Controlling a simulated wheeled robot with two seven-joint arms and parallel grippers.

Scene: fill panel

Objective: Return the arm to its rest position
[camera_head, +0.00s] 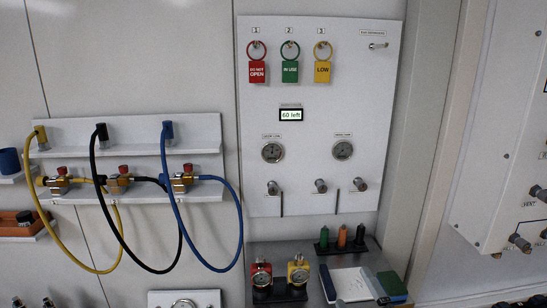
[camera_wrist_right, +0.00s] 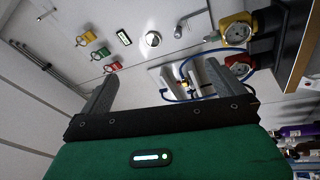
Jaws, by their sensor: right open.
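My right gripper (camera_wrist_right: 160,72) shows in the right wrist view, with its green body and dark crossbar at the bottom. Its two grey fingers stand wide apart, and nothing is held between them. The fill panel shows behind the fingers, turned round in that view and some way off. I cannot make out either gripper in the head view. My left gripper shows in neither view.
The white panel (camera_head: 360,110) carries red (camera_head: 257,72), green (camera_head: 290,72) and yellow (camera_head: 322,72) tags on hooks. Yellow, black and blue hoses (camera_head: 240,215) loop at left.

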